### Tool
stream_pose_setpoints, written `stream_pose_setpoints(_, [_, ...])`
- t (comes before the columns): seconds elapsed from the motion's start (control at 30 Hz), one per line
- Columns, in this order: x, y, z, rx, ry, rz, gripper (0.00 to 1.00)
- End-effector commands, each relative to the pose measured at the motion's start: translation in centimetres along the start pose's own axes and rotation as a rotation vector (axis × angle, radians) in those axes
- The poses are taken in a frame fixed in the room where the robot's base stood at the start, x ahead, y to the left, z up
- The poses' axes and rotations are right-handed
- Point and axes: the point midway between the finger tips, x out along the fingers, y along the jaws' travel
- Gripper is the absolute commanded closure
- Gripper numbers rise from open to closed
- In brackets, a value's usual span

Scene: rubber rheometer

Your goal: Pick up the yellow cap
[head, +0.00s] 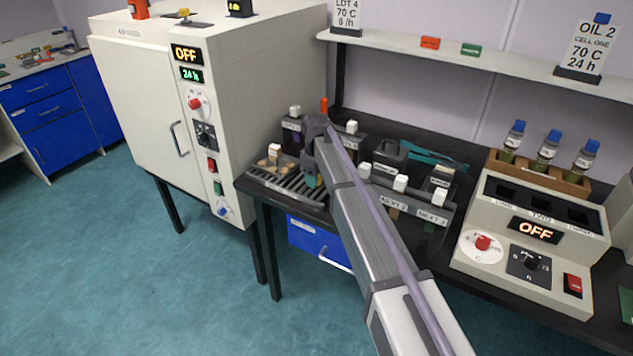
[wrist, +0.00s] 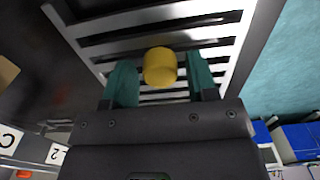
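The yellow cap (wrist: 160,67) shows in the wrist view, between the two teal fingers of my gripper (wrist: 161,75). A narrow gap shows on each side of the cap, so the gripper is open around it and not closed on it. Behind the cap are the pale bars of a slatted rack (wrist: 240,32). I cannot tell whether the cap rests on the bars. In the head view my arm reaches over the dark bench to the slatted rack (head: 284,186); the cap cannot be made out clearly there.
A large cream oven (head: 140,80) stands left of the rack. Dark holders with white-capped items (head: 400,183) stand right of my arm. Farther right are a heater block (head: 530,245) reading OFF and a wooden rack (head: 500,168) of blue-capped bottles. A shelf (head: 400,45) runs above.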

Motion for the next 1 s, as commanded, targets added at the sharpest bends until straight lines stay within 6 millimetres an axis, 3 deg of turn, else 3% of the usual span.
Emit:
stream_pose_setpoints(0.07, [0.0,0.0,0.0,0.0,0.0,0.0,0.55])
stream_pose_setpoints(0.4, [0.0,0.0,0.0,0.0,0.0,0.0,0.88])
stream_pose_setpoints(0.67, [-0.4,0.0,0.0,0.0,0.0,0.0,0.92])
stream_pose_setpoints(0.77, [-1.8,0.0,0.0,0.0,0.0,0.0,0.92])
stream_pose_setpoints(1.0, [-7.7,0.0,0.0,0.0,0.0,0.0,0.92])
